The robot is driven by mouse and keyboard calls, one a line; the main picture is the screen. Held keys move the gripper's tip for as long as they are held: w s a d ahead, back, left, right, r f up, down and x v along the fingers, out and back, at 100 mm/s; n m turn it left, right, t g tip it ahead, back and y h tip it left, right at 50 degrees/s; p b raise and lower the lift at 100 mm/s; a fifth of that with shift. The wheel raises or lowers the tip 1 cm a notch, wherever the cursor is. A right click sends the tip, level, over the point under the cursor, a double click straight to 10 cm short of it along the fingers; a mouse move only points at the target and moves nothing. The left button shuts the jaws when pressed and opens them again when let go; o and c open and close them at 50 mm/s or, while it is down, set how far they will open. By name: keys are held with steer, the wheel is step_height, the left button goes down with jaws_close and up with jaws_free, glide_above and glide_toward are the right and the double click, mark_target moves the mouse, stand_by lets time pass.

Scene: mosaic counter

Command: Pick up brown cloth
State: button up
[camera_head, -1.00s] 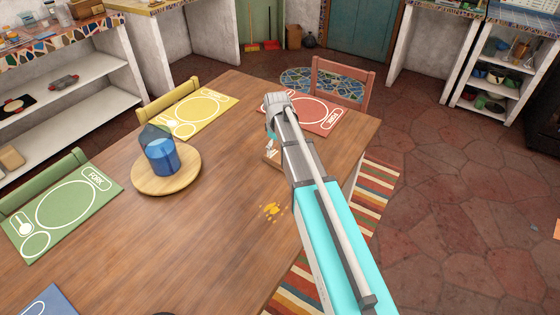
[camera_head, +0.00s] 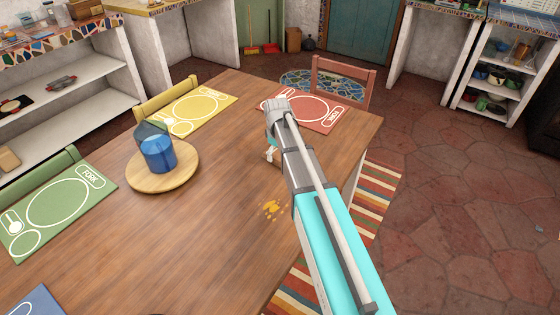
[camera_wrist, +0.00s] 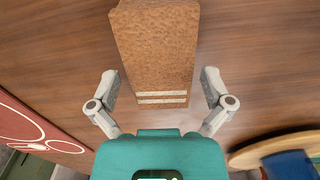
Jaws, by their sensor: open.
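The brown cloth (camera_wrist: 156,45) lies on the wooden table in the wrist view, folded into a long block with two pale stripes near its closer end. My gripper (camera_wrist: 160,82) is open, with one finger on each side of the cloth's striped end and a gap on both sides. Nothing is held. In the camera_head view, my gripper (camera_head: 271,153) points down over the table, and my arm hides most or all of the cloth. I cannot tell the exact height of the fingers above the table.
A round wooden board (camera_head: 163,184) with blue cups (camera_head: 158,154) stands left of my gripper. A red placemat (camera_head: 318,114) lies behind it, with yellow (camera_head: 208,103) and green (camera_head: 90,205) ones to the left.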

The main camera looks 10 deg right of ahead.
steer(key=shift+f, duration=0.35)
stand_by(0.4)
steer(key=c, duration=1)
steer(key=shift+o, duration=0.2)
steer(key=shift+r, duration=0.15)
step_height(320, 180, up, 2)
steer(key=shift+r+p, duration=0.25)
steer(key=shift+p, duration=0.95)
steer(key=s+a+r+p, duration=0.2)
steer(key=s+r+p, duration=0.8)
steer(key=s, duration=0.4)
steer(key=shift+r, duration=0.15)
steer(key=shift+w, duration=0.1)
